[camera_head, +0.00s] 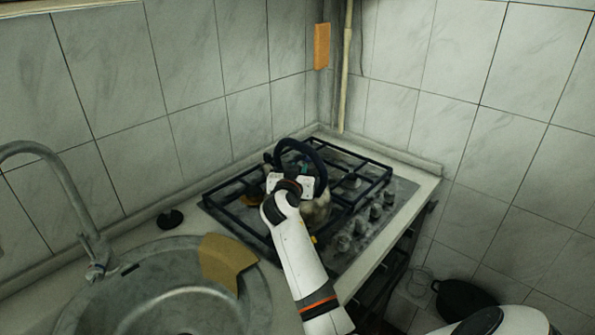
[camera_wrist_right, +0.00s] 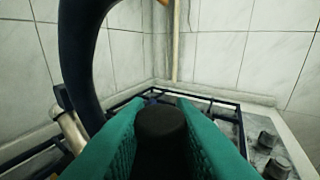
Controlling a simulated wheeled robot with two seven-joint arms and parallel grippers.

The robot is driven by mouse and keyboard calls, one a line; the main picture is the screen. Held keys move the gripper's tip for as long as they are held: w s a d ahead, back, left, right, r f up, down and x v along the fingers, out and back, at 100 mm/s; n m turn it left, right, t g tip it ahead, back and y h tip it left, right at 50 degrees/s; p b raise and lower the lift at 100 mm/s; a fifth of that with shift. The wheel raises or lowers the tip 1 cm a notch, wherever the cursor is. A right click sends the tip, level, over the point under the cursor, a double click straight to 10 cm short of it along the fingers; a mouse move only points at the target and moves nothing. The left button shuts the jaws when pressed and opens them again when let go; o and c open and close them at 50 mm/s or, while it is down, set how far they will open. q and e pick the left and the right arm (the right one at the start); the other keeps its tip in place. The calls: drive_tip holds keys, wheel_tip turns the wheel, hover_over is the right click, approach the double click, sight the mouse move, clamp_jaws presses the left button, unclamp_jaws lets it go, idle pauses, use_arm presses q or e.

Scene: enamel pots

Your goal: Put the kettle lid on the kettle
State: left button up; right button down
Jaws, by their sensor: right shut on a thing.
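The kettle (camera_head: 318,212) stands on the stove, its dark arched handle (camera_head: 313,152) rising above it. My right gripper (camera_head: 304,171) is at the kettle, by the handle, and hides much of the kettle's top. In the right wrist view, its teal fingers are shut on a black knob, which appears to be the kettle lid's (camera_wrist_right: 162,122). The lid's disc is hidden, so I cannot tell whether it touches the kettle. The handle (camera_wrist_right: 78,60) curves up on the left there, with a metal spout-like part (camera_wrist_right: 70,128) below it. My left gripper is not in view.
The stove's black grate (camera_head: 232,222) surrounds the kettle, with several knobs (camera_head: 375,212) along its right side. The sink (camera_head: 150,300) and tap (camera_head: 85,225) are at the left, with a brown board (camera_head: 226,262) on the sink's edge. Tiled walls close the back corner.

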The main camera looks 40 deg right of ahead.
drive_tip(key=c, duration=1.1)
unclamp_jaws()
drive_tip(key=shift+c, duration=0.2)
drive_tip(key=shift+s+a, duration=0.3)
drive_tip(key=shift+a, duration=0.15)
drive_tip(key=b+v, duration=0.2)
drive_tip(key=v, duration=0.9)
drive_tip(key=shift+r, duration=0.15)
drive_tip(key=shift+s, duration=0.1)
